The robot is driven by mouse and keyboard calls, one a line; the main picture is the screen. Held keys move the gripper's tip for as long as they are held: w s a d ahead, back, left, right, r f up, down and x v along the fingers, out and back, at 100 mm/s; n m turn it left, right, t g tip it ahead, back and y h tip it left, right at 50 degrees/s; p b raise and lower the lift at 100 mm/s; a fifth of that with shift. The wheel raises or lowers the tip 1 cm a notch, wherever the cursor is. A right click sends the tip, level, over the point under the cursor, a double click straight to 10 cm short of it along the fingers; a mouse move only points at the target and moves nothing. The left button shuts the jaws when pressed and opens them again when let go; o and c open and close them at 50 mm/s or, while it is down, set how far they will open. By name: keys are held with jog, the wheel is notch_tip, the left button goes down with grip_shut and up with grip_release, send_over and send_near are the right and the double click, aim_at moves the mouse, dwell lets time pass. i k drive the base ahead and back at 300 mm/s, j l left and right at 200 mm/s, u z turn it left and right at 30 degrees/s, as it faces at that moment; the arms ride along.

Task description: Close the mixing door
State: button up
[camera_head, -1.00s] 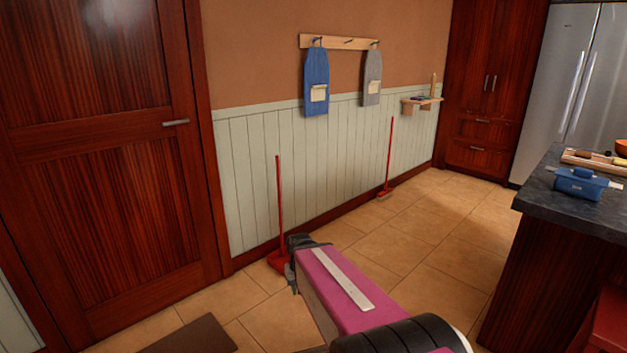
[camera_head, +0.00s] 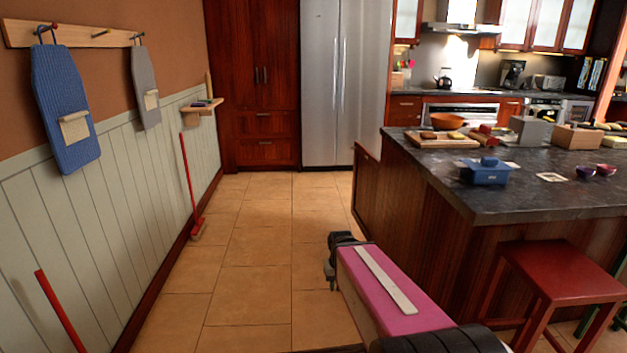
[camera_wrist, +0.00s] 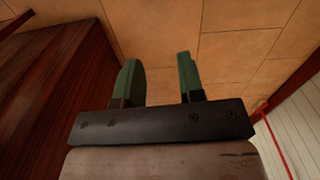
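I cannot tell which door is the mixing door. The doors in view are the tall dark wooden cupboard doors (camera_head: 262,75), the steel fridge doors (camera_head: 335,80), and glass-fronted wall cupboards (camera_head: 540,22). A steel-fronted appliance (camera_head: 462,110) stands in the far counter, half hidden behind the island. My gripper (camera_head: 332,268) hangs low over the tile floor, left of the island and far from all of these. In the wrist view my gripper (camera_wrist: 158,75) has its two green fingers apart with only floor between them.
The kitchen island (camera_head: 480,205) stands close on my right, with a red stool (camera_head: 565,270) at its near side. Red-handled brooms (camera_head: 190,185) lean along the left wall. The tiled aisle (camera_head: 265,225) between wall and island is clear up to the fridge.

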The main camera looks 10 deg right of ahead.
aim_at(366, 166)
jog(key=i+j+z, duration=0.15)
jog(key=i+z, duration=0.15)
jog(key=i+j+z, duration=0.3)
jog(key=i+j+u, duration=0.1)
jog(key=u, duration=0.35)
jog(key=i+u, duration=0.45)
jog(key=i+j+u, duration=0.2)
jog(key=i, duration=0.35)
jog(key=i+z, duration=0.55)
jog(key=z, duration=0.3)
